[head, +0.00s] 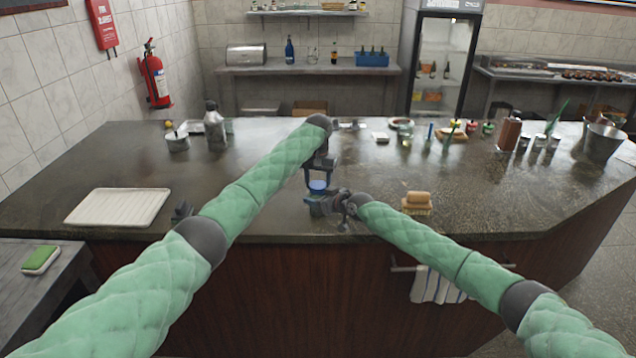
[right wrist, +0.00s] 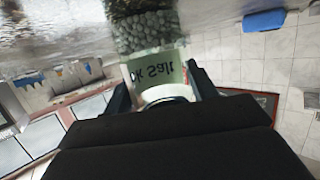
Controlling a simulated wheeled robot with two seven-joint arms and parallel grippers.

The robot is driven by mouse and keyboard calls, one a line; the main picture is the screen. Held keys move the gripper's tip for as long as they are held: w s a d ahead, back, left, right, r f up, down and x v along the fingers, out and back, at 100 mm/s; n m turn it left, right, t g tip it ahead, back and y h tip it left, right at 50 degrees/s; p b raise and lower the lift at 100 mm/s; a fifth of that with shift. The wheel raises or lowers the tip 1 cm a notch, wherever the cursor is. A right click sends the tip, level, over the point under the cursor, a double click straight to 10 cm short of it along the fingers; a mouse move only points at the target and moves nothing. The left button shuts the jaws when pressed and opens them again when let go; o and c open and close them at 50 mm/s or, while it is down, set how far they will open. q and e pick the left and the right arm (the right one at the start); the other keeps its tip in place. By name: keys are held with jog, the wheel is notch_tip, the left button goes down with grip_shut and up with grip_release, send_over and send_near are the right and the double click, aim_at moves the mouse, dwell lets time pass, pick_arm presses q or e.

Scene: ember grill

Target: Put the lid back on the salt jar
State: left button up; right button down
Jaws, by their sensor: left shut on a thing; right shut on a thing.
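The salt jar (right wrist: 152,70) has a pale label with the word "Salt", seen upside down in the right wrist view, and dark grains behind its wall. My right gripper (right wrist: 158,86) is shut on the jar's sides. A whitish round edge (right wrist: 167,94) shows at the end of the jar nearer the wrist. In the head view my right gripper (head: 322,203) is low over the counter's near part. My left gripper (head: 318,181) points down just above it, shut on a small bluish piece (head: 318,186), apparently the lid. Whether lid and jar touch cannot be told.
The dark counter (head: 250,215) is bare around the grippers. A white tray (head: 118,207) lies at left, and a wooden-topped brush (head: 417,202) at right. Pots, bottles and jars stand along the back. A striped towel (head: 437,286) hangs at the front.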

pick_arm(q)
jog(key=o, duration=1.1)
jog(key=shift+c, duration=0.2)
jog(key=shift+r, duration=0.1)
